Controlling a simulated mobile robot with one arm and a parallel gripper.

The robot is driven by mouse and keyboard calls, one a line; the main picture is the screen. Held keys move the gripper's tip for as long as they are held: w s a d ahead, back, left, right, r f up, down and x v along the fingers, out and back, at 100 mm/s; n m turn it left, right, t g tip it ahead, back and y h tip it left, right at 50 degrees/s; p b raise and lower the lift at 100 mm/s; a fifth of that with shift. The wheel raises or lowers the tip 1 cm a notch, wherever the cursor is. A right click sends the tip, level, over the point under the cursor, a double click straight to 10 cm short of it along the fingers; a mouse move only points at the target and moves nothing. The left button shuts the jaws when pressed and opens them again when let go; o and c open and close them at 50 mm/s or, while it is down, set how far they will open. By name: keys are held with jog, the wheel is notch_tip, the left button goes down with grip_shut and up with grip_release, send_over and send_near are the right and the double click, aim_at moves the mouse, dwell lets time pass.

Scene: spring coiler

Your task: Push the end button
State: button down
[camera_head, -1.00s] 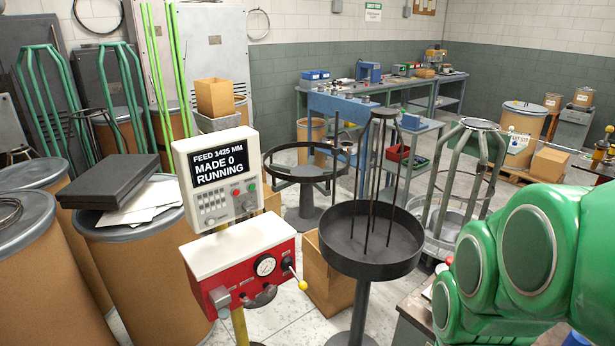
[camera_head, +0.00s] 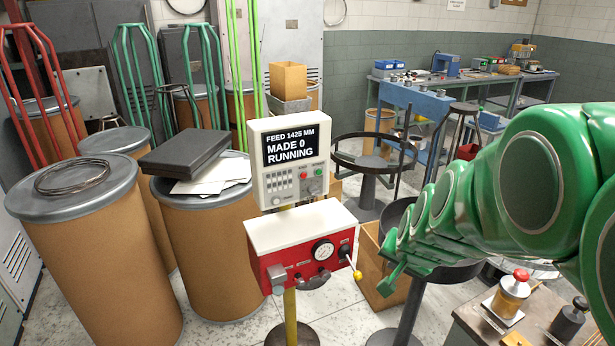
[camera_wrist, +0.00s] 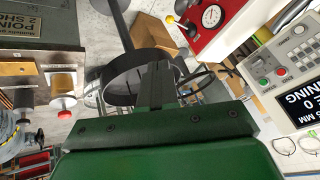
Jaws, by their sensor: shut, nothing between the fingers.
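The white control box (camera_head: 288,160) stands on a yellow post and its screen reads FEED 1425 MM, MADE 0, RUNNING. To the right below the screen are a small red button (camera_head: 303,176) and a green button (camera_head: 313,190); their labels are too small to read. In the wrist view the box is at the right edge, with its red button (camera_wrist: 281,71) and green button (camera_wrist: 264,83). My gripper (camera_head: 388,284) is shut and empty, right of the box and lower, apart from it. Its closed fingers (camera_wrist: 157,84) show in the wrist view.
Below the box is a red-and-white unit (camera_head: 305,245) with a gauge and a yellow-tipped lever (camera_head: 352,268). A dark round tray (camera_wrist: 128,82) lies behind my gripper. Drums (camera_head: 95,250) fill the left. A bench (camera_head: 530,320) with a red-topped plunger (camera_head: 513,290) is at right.

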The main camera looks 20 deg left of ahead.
aim_at(304, 176)
jog(key=w+a+m+t, duration=0.2)
jog(key=w+a+t, duration=0.4)
jog(key=w+a, duration=0.65)
jog(key=w+a+m+t+h, duration=0.2)
jog(key=w+a+m+t, duration=0.1)
jog(key=a+t, duration=0.4)
jog(key=shift+w+a+r, duration=0.2)
jog(key=shift+w+a, duration=0.3)
jog(key=shift+a, duration=0.65)
jog(key=shift+w, duration=0.1)
jog(key=w+a, duration=0.6)
jog(key=shift+w+a, duration=0.15)
jog(key=shift+a, duration=0.1)
dwell(1.5)
jog(key=shift+w+a, duration=0.15)
jog(key=shift+w, duration=0.05)
